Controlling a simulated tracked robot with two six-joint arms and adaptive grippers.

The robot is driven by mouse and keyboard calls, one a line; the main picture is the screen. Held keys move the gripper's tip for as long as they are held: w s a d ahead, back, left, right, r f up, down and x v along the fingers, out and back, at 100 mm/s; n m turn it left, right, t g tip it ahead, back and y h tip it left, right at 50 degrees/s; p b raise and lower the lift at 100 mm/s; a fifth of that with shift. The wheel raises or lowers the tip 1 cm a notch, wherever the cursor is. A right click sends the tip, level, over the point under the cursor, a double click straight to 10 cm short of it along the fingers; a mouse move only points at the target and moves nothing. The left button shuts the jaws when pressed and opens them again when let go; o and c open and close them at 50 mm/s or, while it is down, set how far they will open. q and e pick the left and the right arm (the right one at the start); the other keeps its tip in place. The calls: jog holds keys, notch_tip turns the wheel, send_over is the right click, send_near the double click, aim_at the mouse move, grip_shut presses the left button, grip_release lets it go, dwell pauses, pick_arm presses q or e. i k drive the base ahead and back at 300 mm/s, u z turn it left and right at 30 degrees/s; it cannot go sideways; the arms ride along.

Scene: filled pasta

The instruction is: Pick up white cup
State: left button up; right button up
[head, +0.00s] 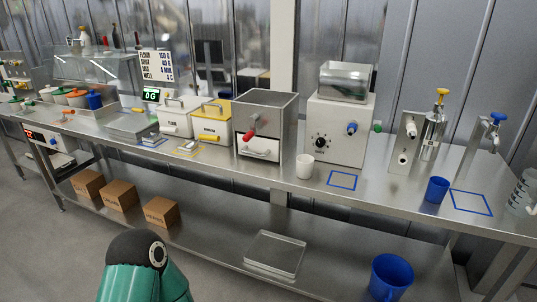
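A white cup (305,166) stands upright on the steel counter, near its front edge. It is in front of the gap between the steel-and-white box with a red handle (264,128) and the white machine with a black dial (335,128). Part of my own teal and black arm shows at the bottom of the head view, well below and left of the cup. Neither gripper is in view, so I cannot see their state.
Blue-outlined squares (342,180) mark the counter right of the cup. A blue cup (437,190) stands farther right, near the dispensers (432,130). The lower shelf holds cardboard boxes (161,211), a clear tray (274,254) and a blue bucket (391,277).

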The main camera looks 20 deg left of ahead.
aim_at(305, 167)
jog(key=u, duration=0.4)
jog(key=i, duration=1.35)
jog(key=u, duration=0.4)
jog(key=k, duration=0.65)
jog(key=u, duration=0.2)
jog(key=i, duration=0.65)
jog(key=z, duration=0.1)
